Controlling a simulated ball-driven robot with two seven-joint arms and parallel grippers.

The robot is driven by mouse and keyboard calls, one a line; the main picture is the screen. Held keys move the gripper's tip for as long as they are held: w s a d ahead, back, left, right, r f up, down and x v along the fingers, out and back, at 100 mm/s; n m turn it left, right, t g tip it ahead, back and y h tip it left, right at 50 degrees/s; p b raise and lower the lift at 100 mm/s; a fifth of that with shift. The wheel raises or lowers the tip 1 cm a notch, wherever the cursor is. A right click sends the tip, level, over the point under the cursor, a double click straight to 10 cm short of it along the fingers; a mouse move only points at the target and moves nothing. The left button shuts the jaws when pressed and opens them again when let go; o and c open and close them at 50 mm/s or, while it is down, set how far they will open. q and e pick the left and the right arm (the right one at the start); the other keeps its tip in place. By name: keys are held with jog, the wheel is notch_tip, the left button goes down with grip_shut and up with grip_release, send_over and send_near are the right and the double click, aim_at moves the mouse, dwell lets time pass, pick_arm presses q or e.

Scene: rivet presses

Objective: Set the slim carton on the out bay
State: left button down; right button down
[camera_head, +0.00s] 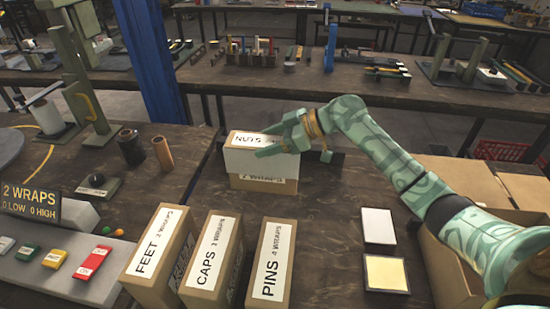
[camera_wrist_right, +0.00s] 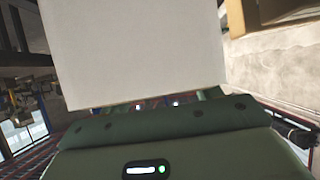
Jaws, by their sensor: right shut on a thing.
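My right gripper (camera_head: 280,142) is shut on a carton labelled NUTS (camera_head: 243,137) and hides part of its label. The carton has a brown top and a pale front. Directly below its front is a brown part marked 2 WRAPS (camera_head: 262,184); I cannot tell if this is the same carton or another under it. In the right wrist view a large pale panel (camera_wrist_right: 135,50) stands in front of the gripper palm. No carton is marked slim, and I cannot make out which place is the out bay. My left gripper is not in view.
Cartons marked FEET (camera_head: 156,250), CAPS (camera_head: 213,260) and PINS (camera_head: 272,262) stand at the front. A white pad (camera_head: 378,226) and a yellow pad (camera_head: 386,273) lie at right, beside an open brown box (camera_head: 445,270). A 2 WRAPS sign (camera_head: 30,202) stands left. Bare bench lies around x-centre.

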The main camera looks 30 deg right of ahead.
jog(key=shift+d+f, duration=0.35)
jog(key=shift+d, duration=0.05)
jog(key=f+b, duration=0.1)
jog(key=f, duration=0.1)
jog(key=d+f+b, duration=0.1)
jog(key=f, duration=0.1)
jog(key=shift+w+d+f, duration=0.1)
jog(key=shift+f, duration=0.15)
jog(key=shift+c, duration=1.6)
grip_release()
jog(key=shift+f, duration=0.1)
